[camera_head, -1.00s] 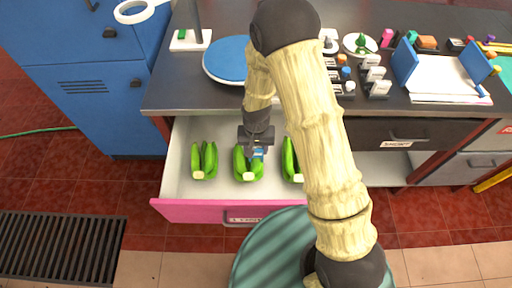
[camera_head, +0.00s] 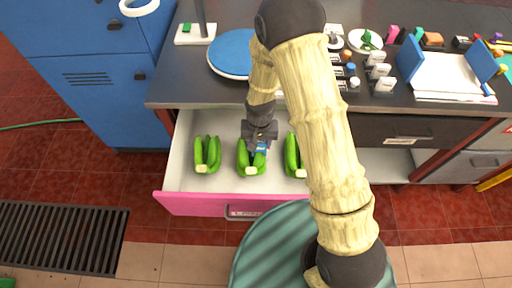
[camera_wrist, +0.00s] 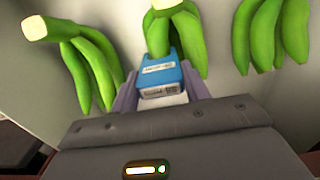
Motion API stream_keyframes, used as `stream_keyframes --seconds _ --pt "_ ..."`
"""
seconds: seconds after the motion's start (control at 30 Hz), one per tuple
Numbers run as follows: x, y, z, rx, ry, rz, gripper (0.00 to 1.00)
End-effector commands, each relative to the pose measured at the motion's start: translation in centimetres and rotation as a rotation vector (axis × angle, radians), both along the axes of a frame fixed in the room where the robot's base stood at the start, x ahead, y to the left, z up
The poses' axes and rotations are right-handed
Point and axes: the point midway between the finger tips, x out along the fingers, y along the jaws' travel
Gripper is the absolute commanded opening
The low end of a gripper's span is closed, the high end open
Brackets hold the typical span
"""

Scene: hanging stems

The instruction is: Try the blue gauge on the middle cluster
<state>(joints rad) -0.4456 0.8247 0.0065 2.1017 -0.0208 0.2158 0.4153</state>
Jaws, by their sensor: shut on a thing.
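Three green banana-like clusters lie in the open drawer: a left cluster (camera_head: 207,155), the middle cluster (camera_head: 250,161) and a right cluster (camera_head: 293,157). My gripper (camera_head: 258,145) is over the middle cluster, pointing down. In the wrist view my gripper (camera_wrist: 165,93) is shut on the blue gauge (camera_wrist: 162,82), a small blue block with a white label. The gauge overlaps a fruit of the middle cluster (camera_wrist: 187,40) in that view; I cannot tell how far around it the gauge sits. The gauge also shows as a blue bit in the head view (camera_head: 262,146).
The pink-fronted drawer (camera_head: 190,204) has low pale walls around the clusters. Above it, the dark counter (camera_head: 185,85) holds a blue round plate (camera_head: 232,54), a white-based stand (camera_head: 195,34), several small blocks and a blue-ended holder (camera_head: 445,72).

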Motion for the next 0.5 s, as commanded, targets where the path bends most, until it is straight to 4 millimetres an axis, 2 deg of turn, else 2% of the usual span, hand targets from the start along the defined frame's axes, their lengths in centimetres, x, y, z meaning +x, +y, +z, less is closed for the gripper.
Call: stream_keyframes --seconds 0.5 --pt "0.0 0.0 2.3 0.001 -0.001 0.001 0.26"
